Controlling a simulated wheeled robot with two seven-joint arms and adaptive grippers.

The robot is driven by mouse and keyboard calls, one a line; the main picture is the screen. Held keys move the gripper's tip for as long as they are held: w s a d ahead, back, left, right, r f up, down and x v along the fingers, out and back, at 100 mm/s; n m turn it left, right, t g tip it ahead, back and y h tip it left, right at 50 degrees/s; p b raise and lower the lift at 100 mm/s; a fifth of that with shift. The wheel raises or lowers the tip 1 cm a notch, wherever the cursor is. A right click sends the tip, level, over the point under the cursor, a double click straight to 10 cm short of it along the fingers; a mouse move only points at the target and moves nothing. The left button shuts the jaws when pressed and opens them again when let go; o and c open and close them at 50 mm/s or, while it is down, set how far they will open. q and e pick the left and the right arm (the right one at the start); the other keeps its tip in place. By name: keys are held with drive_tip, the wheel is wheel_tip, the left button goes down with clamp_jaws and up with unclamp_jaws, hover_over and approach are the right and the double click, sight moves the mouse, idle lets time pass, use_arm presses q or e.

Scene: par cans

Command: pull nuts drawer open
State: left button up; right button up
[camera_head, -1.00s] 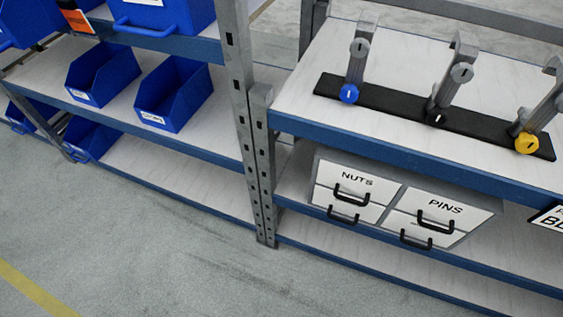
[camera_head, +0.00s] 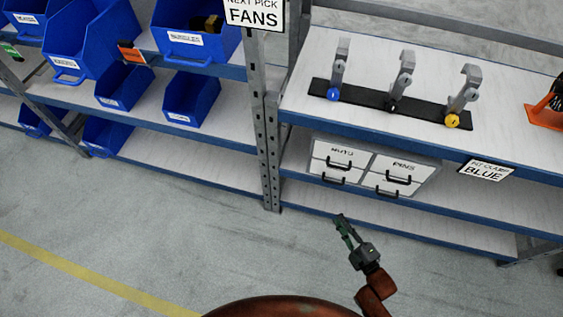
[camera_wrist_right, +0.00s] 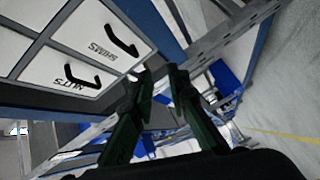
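The nuts drawer (camera_head: 359,160) is the upper left drawer of a grey cabinet on the lower shelf. It looks closed, with a dark handle (camera_head: 339,164) on its white front. In the right wrist view, the nuts drawer (camera_wrist_right: 55,68) shows upside down at the upper left, beside the shims drawer (camera_wrist_right: 100,38). My right gripper (camera_head: 340,220) is below and in front of the cabinet, apart from it. Its two green-dark fingers (camera_wrist_right: 160,72) are spread with nothing between them. My left gripper is not in view.
The pins drawer (camera_head: 421,171) is right of the nuts drawer. The blue shelf edge (camera_head: 450,205) runs under the cabinet, and a grey post (camera_head: 266,150) stands to its left. Clamps in a black rack (camera_head: 425,110) stand on the shelf above. Open floor (camera_head: 220,230) lies in front.

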sight(338, 167)
drive_tip(key=w+d+r+n+t+y+p, duration=0.1)
drive_tip(key=w+r+n+p, duration=0.2)
drive_tip(key=r, duration=0.4)
drive_tip(key=w+r+n+y+p, duration=0.1)
drive_tip(key=w+r+n+p, duration=0.15)
drive_tip(key=w+r, duration=0.4)
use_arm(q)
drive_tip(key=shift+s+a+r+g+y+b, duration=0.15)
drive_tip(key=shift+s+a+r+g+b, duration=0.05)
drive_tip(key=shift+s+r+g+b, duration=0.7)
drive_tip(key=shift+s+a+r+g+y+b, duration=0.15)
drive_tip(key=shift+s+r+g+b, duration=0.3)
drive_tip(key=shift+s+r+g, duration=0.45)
use_arm(e)
drive_tip(key=shift+n, duration=0.45)
drive_tip(key=shift+r+x, duration=0.25)
drive_tip(key=shift+x, duration=0.85)
drive_tip(key=shift+r+x, duration=0.25)
drive_tip(key=shift+x, duration=0.85)
drive_tip(key=shift+r+x, duration=0.25)
drive_tip(key=shift+x, duration=0.85)
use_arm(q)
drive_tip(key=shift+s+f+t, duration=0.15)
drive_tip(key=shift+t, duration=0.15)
use_arm(e)
drive_tip(key=shift+s+a, duration=0.1)
drive_tip(key=shift+c, duration=0.2)
clamp_jaws()
